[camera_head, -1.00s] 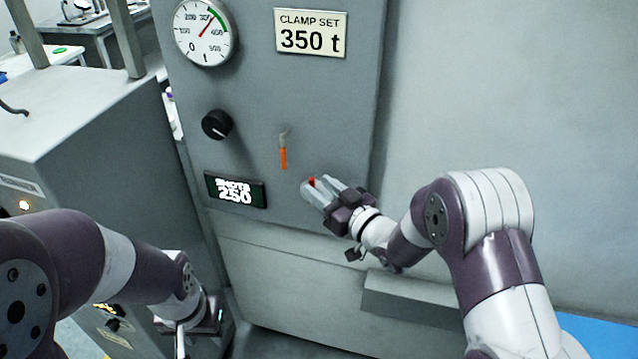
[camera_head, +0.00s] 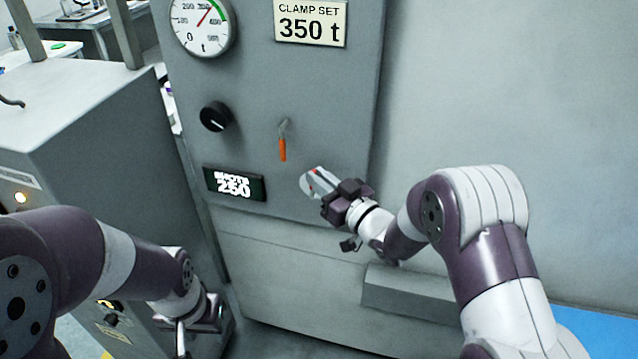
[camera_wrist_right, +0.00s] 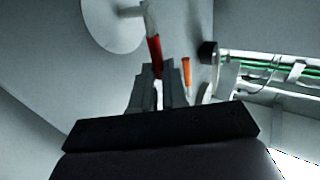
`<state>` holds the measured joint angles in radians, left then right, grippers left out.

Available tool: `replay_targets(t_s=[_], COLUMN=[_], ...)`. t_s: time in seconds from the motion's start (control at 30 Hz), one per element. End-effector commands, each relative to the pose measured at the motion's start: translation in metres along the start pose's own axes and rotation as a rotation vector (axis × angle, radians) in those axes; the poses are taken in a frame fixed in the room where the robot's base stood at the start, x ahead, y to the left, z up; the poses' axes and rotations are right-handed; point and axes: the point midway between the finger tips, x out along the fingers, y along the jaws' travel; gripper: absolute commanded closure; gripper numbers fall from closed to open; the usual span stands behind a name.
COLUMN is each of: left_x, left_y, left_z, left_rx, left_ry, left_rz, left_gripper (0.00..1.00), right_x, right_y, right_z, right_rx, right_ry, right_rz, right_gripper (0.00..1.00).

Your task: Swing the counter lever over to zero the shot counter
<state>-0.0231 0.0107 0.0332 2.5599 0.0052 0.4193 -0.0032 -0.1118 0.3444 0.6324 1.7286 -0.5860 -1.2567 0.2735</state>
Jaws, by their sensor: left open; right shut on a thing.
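The shot counter (camera_head: 235,184) is a dark display reading "SHOTS 250" on the grey machine panel. A red-handled lever (camera_wrist_right: 153,48) on a pale round plate (camera_wrist_right: 108,25) shows in the right wrist view. My right gripper (camera_head: 318,180) is at the panel, right of the counter, shut on the red handle; only a bit of red shows in the head view. An orange-handled lever (camera_head: 282,148) hangs straight down, above and left of that gripper and apart from it. My left gripper (camera_head: 197,325) is low at the left, open and partly hidden, away from the panel.
A black knob (camera_head: 214,116), a pressure gauge (camera_head: 201,25) and a "CLAMP SET 350 t" plate (camera_head: 310,22) are on the same panel. A grey cabinet (camera_head: 85,115) stands at the left. A grey ledge (camera_head: 405,292) juts out below my right forearm.

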Motion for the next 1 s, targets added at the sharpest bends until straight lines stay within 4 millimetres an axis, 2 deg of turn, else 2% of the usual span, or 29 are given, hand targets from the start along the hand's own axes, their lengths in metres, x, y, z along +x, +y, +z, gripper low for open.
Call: replay_targets(t_s=[0.03, 0.17, 0.6, 0.8, 1.0], left_x=[0.015, 0.040, 0.141, 0.179, 0.205], left_y=[0.000, 0.000, 0.000, 0.000, -0.001], left_z=[0.002, 0.005, 0.017, 0.021, 0.024], left_rx=[0.000, 0.000, 0.000, 0.000, 0.000], left_ry=[0.000, 0.000, 0.000, 0.000, 0.000], left_rz=[0.000, 0.000, 0.000, 0.000, 0.000], left_gripper=[0.57, 0.57, 0.57, 0.57, 0.57], right_x=[-0.002, -0.007, -0.024, -0.029, -0.032], right_y=[0.002, 0.005, 0.016, 0.019, 0.021], right_z=[0.009, 0.015, 0.032, 0.038, 0.041], right_rx=[0.013, 0.063, 0.289, 0.377, 0.441], right_ry=[0.022, 0.099, 0.436, 0.566, 0.661], right_rz=[0.001, 0.000, -0.002, -0.003, -0.002], right_gripper=[1.00, 1.00, 1.00, 1.00, 1.00])
